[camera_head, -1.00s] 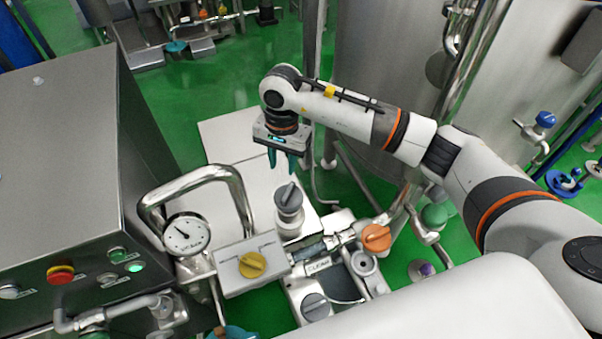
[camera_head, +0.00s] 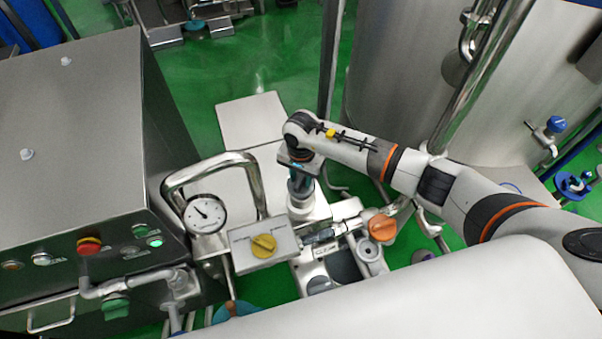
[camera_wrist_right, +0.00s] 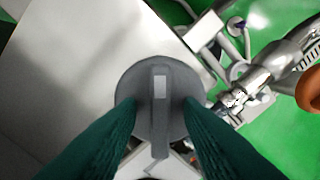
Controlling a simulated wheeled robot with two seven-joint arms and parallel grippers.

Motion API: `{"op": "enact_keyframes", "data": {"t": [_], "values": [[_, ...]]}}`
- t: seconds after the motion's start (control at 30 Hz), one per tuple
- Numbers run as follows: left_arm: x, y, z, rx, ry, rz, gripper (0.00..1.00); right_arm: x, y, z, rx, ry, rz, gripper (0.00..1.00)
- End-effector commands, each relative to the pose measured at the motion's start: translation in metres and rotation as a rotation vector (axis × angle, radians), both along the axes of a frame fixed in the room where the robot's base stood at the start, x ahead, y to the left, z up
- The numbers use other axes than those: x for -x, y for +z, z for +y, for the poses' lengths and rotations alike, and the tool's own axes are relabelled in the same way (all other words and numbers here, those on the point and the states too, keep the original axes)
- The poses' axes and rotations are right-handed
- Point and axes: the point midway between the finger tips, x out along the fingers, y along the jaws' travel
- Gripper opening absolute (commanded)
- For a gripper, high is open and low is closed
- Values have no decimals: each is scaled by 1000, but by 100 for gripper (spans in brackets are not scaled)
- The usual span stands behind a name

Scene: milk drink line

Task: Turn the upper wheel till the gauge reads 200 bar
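The upper wheel, a round grey knob with a raised bar and a pale mark, fills the middle of the right wrist view (camera_wrist_right: 161,82). It tops a pale upright post (camera_head: 301,212). My right gripper (camera_head: 301,188) points down over it. Its teal fingers stand on either side of the bar in the wrist view, with gaps visible, so it is open. In the head view the gripper mostly hides the knob. The round white gauge (camera_head: 205,214) stands left of the post. Its needle points up-left; its figures are too small to read. My left gripper is out of view.
A box with a yellow knob (camera_head: 263,246) stands between gauge and post. An orange knob (camera_head: 382,228) is close on the right. A bent steel pipe (camera_head: 215,163) arches behind the gauge. A steel cabinet (camera_head: 75,140) is left; a big tank (camera_head: 400,80) is behind.

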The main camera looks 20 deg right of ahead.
Motion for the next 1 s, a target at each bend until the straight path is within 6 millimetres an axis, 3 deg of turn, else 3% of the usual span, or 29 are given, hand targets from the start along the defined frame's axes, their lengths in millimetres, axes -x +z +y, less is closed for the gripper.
{"op": "enact_keyframes", "data": {"t": [0.2, 0.43, 0.73, 1.0], "values": [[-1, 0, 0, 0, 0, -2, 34, 0, 0, 0, 0, 0, 0, 34], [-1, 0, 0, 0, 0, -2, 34, 0, 0, 0, 0, 0, 0, 0], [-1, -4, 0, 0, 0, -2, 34, 0, -1, 0, 0, -22, 0, 0], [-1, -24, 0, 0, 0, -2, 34, -1, -4, -1, 0, -154, -3, 0]]}}
